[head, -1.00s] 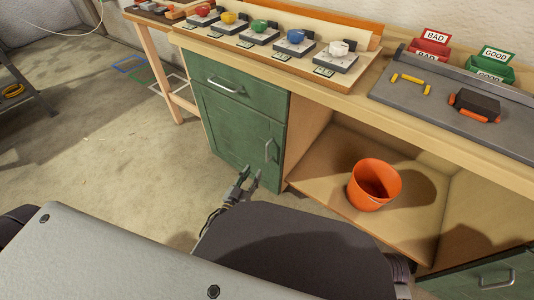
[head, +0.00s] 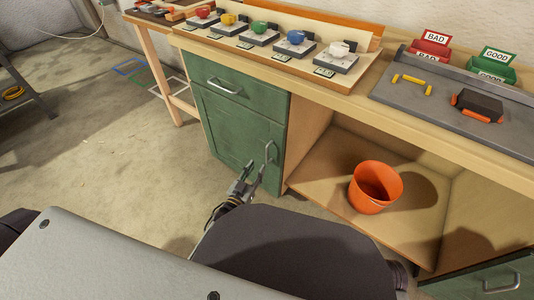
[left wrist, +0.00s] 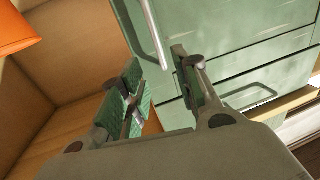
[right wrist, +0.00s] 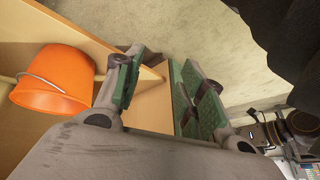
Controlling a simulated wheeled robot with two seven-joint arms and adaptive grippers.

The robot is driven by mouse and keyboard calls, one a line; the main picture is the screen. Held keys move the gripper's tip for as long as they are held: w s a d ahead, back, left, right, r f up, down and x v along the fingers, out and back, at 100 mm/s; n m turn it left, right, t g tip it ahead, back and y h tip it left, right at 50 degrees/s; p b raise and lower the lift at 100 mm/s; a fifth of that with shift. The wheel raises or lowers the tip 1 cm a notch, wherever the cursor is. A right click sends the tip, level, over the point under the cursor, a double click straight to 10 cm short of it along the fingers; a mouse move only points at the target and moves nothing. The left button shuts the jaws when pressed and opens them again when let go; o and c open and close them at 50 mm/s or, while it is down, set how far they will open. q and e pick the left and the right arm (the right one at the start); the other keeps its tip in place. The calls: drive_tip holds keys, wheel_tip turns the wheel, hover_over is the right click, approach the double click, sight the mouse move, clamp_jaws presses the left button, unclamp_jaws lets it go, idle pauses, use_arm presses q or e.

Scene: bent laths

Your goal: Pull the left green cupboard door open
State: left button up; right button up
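The left green cupboard door (head: 232,128) is shut, below a green drawer. Its metal bar handle (head: 268,152) is at the door's right side. My left gripper (head: 256,168) is open just in front of the handle's lower end. In the left wrist view the handle (left wrist: 153,32) lies ahead of the gap between the open fingers (left wrist: 163,72); I cannot tell whether they touch it. My right gripper (right wrist: 158,82) is open and empty in the right wrist view, by a wooden panel edge. The head view does not show it.
An orange bucket (head: 375,187) stands in the open bay right of the door; it also shows in the right wrist view (right wrist: 52,82). Another green front with a handle (head: 492,277) is at lower right.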

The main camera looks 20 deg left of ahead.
use_arm(q)
drive_tip(key=w, duration=0.3)
drive_tip(key=b, duration=0.3)
hover_over(267, 162)
drive_tip(key=shift+w+a, duration=0.1)
drive_tip(key=shift+w, duration=0.2)
use_arm(e)
wheel_tip(267, 162, down, 7)
drive_tip(key=a+t, duration=0.1)
drive_tip(key=shift+m+y, duration=0.4)
drive_tip(key=shift+s+a, duration=0.1)
use_arm(q)
clamp_jaws()
use_arm(e)
drive_tip(key=shift+a+r, duration=0.1)
drive_tip(key=shift+w+r, duration=0.1)
drive_tip(key=shift+w, duration=0.2)
